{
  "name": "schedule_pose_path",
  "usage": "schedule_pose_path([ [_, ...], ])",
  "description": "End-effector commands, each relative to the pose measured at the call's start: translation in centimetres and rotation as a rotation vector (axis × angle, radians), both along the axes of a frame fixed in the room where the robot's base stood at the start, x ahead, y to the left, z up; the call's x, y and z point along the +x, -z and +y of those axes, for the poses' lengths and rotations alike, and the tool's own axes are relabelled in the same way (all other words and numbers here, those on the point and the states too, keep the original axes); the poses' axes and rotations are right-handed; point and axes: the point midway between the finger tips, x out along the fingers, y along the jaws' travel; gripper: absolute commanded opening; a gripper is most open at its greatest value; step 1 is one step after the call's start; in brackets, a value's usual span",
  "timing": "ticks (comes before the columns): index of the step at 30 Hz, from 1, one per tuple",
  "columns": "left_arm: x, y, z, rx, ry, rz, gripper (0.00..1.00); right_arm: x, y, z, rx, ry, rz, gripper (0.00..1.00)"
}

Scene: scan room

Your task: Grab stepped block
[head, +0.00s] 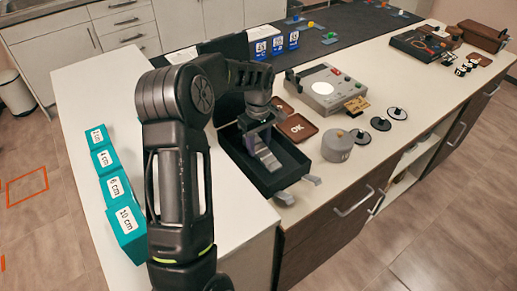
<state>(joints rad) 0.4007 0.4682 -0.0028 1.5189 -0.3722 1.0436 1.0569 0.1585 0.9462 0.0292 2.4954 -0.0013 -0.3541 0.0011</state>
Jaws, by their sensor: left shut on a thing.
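The stepped block (267,157) is a light grey metal piece with step lines across it. It is in the black tray (290,182) in the middle of the head view. My left gripper (261,138) points down over the tray, and its fingers are shut on the upper part of the block. The fingers and wrist hide part of the block. I cannot tell whether the block touches the tray floor. My right gripper is not in view.
Teal blocks with size labels (113,187) stand along the left counter edge. Right of the tray are a grey cylinder (337,146), a brown OK tray (297,127), round black-and-white pieces (380,124) and a grey device with a lit disc (322,88). The front left counter is clear.

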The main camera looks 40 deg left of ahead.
Motion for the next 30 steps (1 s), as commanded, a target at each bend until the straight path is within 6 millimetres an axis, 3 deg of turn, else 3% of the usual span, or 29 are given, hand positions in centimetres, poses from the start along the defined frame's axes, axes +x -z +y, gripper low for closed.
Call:
schedule_pose_path([
  [19,0.1,-0.7,0.0,0.001,0.0,-0.003,0.0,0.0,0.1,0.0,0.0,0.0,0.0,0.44],
  [23,0.1,-2.2,0.0,0.002,-0.001,-0.005,0.0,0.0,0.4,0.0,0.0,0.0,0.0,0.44],
  [30,0.1,-6.8,0.0,0.002,0.001,-0.006,0.0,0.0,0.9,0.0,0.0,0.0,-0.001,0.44],
])
